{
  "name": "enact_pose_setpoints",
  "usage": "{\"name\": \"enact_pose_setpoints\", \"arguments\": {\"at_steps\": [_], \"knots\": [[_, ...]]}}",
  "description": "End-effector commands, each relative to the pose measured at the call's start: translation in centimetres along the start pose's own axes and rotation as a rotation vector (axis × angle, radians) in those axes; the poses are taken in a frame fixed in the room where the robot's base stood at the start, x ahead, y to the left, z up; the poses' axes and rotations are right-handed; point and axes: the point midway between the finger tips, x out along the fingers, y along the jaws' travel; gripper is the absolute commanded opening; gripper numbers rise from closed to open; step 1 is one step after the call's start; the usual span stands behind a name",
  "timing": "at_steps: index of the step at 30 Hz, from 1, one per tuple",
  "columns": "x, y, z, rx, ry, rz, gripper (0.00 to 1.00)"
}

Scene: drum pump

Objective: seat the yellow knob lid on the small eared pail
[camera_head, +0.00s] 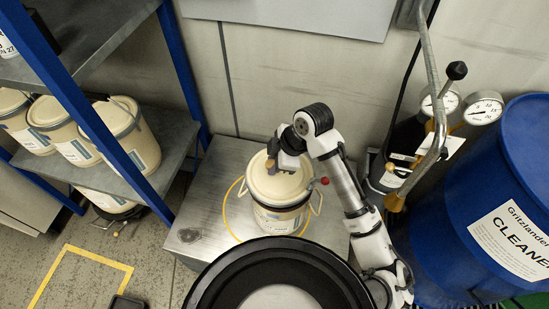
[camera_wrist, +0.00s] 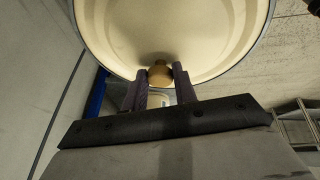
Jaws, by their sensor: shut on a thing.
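The cream lid (camera_head: 280,178) lies over the mouth of the small eared pail (camera_head: 278,217), which stands upright on a grey metal table. Whether its rim is fully down all round cannot be told. My gripper (camera_head: 271,164) comes in from above at the back of the lid. In the wrist view the lid's pale face and rim (camera_wrist: 215,25) fill the top. My two purple-grey fingers (camera_wrist: 160,75) are shut on its yellow-brown knob (camera_wrist: 159,72). A pail ear (camera_head: 316,203) shows at the right; the knob is mostly hidden in the head view.
A yellow ring line (camera_head: 229,213) marks the table (camera_head: 205,215) around the pail. A blue drum (camera_head: 500,190) and gauges (camera_head: 485,108) stand to the right. A shelf (camera_head: 172,135) with several similar pails is at the left. The table's left part is clear.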

Motion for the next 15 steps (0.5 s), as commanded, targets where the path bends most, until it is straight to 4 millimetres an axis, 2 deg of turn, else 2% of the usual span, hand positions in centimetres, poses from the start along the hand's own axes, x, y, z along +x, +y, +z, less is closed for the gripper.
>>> {"name": "enact_pose_setpoints", "arguments": {"at_steps": [1, 6, 15], "knots": [[0.9, -0.1, 0.4, 0.002, 0.000, 0.000, 0.01], [2.4, -0.4, 1.1, 0.001, 0.000, -0.001, 0.01], [3.1, -0.5, 1.3, 0.000, 0.000, 0.000, 0.01]]}}
